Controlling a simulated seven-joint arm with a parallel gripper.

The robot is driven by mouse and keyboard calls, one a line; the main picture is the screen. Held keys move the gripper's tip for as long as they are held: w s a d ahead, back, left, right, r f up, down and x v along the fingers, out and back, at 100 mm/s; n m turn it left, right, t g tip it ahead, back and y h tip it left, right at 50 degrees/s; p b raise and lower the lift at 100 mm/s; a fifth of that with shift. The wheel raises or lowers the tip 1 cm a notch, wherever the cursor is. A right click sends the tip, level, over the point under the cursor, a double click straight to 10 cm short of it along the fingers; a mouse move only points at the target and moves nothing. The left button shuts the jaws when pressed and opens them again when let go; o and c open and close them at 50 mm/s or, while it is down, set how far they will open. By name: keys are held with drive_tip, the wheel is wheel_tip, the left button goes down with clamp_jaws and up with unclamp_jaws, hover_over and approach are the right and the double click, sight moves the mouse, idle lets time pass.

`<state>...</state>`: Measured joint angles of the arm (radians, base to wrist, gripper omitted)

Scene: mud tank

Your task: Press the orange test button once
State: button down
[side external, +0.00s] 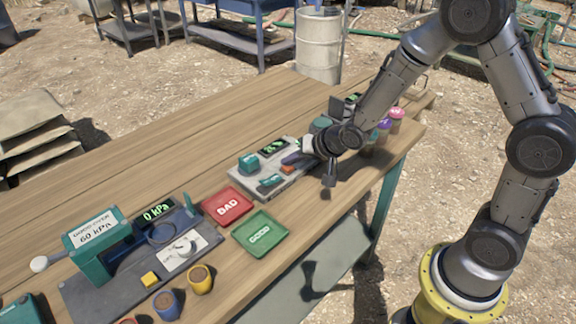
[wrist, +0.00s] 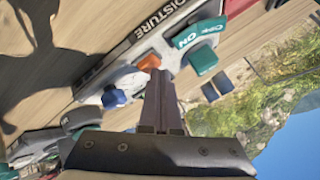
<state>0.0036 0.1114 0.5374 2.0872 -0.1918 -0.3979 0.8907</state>
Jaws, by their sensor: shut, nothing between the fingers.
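The orange test button (side external: 287,169) sits on the grey tester (side external: 243,184), next to my fingertips in the side view. In the wrist view the orange button (wrist: 149,62) shows just beyond the tips of my fingers. My gripper (side external: 294,160) is shut and empty, reaching in low over the tester from the right. The shut fingers also show in the wrist view (wrist: 159,76). The tips look very close to the button; I cannot tell whether they touch it. The tester has a lit green display (side external: 274,146), small and unreadable.
A red tray (side external: 228,205) and a green GOOD tray (side external: 260,234) lie in front-left. A pressure rig reading 0 kPa (side external: 157,211) stands further left. Lidded cups (side external: 397,114) stand behind my wrist. The table's back left is clear.

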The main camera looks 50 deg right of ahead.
sight(291, 173)
drive_tip(key=shift+r, duration=0.65)
drive_tip(key=shift+r, duration=2.55)
